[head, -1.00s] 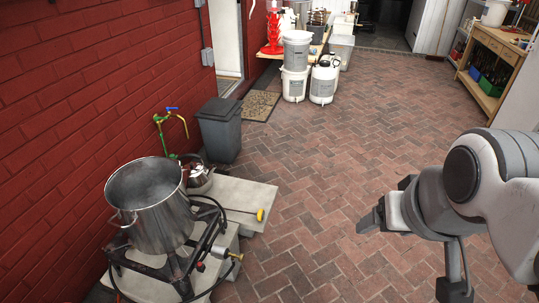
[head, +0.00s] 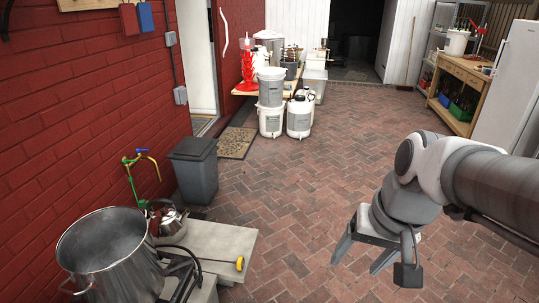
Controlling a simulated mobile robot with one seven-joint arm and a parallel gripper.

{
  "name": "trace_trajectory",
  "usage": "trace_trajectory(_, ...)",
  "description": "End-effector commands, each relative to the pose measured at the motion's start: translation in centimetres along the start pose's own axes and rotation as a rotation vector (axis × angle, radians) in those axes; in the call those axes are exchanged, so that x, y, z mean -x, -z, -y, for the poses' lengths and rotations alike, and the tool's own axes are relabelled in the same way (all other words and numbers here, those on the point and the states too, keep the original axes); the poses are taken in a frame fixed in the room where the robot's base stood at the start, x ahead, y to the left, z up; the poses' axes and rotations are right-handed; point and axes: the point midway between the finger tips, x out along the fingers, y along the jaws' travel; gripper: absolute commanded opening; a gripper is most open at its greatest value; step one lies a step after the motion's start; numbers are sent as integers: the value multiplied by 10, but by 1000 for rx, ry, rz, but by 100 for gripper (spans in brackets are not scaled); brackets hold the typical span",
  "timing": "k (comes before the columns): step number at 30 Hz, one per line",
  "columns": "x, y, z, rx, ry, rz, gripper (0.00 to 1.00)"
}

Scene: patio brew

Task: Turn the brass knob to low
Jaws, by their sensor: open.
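The steel pot (head: 108,262) stands at the lower left, cut off by the frame's bottom edge. Only a little of the dark burner frame (head: 180,268) and its black hose shows beside it. The brass knob at the burner's front is not in view; that area lies below the frame. My gripper (head: 362,258) is at the lower right above the brick paving, fingers pointing down and apart, with nothing between them. It is well to the right of the pot and burner.
A pale stone slab (head: 210,242) holds a kettle (head: 168,222) and a yellow-ended rod (head: 239,264). A grey bin (head: 196,170), green-piped tap (head: 140,160) and red wall line the left. White buckets (head: 270,120) stand farther back. Brick paving (head: 290,190) is clear mid-view.

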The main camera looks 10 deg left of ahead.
Motion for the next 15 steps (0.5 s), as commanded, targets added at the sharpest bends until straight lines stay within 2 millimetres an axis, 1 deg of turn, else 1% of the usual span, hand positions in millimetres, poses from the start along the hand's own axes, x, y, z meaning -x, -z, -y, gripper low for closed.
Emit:
trace_trajectory(1,-17,2,1,-20,13,37,71)
trace_trajectory(8,-71,14,13,-112,84,178,71)
trace_trajectory(15,-131,23,25,-219,165,325,71)
